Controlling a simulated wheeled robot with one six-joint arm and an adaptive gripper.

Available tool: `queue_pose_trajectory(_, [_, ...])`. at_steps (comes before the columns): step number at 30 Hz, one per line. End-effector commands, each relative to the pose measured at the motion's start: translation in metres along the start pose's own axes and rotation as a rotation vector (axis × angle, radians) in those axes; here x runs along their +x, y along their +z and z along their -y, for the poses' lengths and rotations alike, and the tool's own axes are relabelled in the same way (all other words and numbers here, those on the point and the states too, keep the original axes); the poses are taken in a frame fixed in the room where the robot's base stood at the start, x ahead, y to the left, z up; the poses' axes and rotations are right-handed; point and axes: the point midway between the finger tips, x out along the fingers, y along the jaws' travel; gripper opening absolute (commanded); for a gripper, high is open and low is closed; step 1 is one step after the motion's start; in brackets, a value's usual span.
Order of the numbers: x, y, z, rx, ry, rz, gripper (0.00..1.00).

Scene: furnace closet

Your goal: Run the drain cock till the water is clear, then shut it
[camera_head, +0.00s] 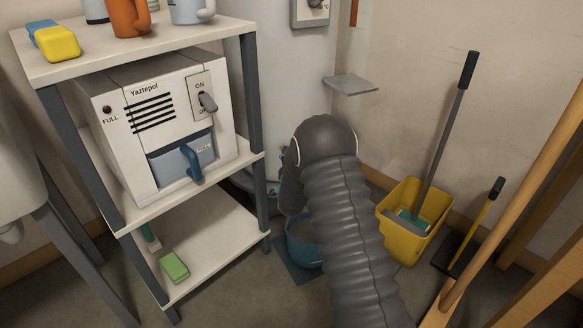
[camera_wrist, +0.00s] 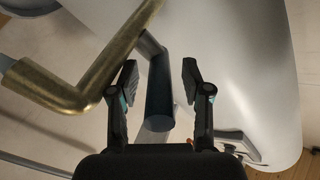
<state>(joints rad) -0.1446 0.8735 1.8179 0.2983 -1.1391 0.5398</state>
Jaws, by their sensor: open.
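In the wrist view my gripper (camera_wrist: 160,72) is open, with one finger on each side of a dark blue bar (camera_wrist: 160,98) that looks like the drain cock's lever. I see a gap on both sides of the bar. A bent brass pipe (camera_wrist: 100,72) runs at the left, close to the left finger. The pale tank (camera_wrist: 235,60) fills the right side; it also stands behind my arm in the head view (camera_head: 287,85). There my gripper and the cock are mostly hidden by my arm. A blue bucket (camera_head: 301,252) stands on the floor below. I cannot see any running water.
At the left a shelf (camera_head: 215,235) holds a white appliance (camera_head: 130,135), with mugs and sponges on top. A small grey ledge (camera_head: 350,84) juts from the wall. A yellow mop bucket (camera_head: 400,205) and wooden poles (camera_head: 520,195) crowd the right.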

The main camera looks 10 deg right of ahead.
Motion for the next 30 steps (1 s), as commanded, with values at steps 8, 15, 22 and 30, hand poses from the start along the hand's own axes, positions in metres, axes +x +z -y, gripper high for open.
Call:
queue_pose_trajectory(8, [-0.054, 0.000, 0.001, -0.002, 0.000, 0.003, 0.48])
queue_pose_trajectory(15, [-0.093, 0.000, 0.001, -0.001, 0.000, 0.002, 0.48])
queue_pose_trajectory(22, [-0.107, -0.001, 0.001, 0.000, -0.001, -0.001, 0.48])
queue_pose_trajectory(30, [-0.108, -0.001, 0.000, 0.000, 0.000, -0.001, 0.46])
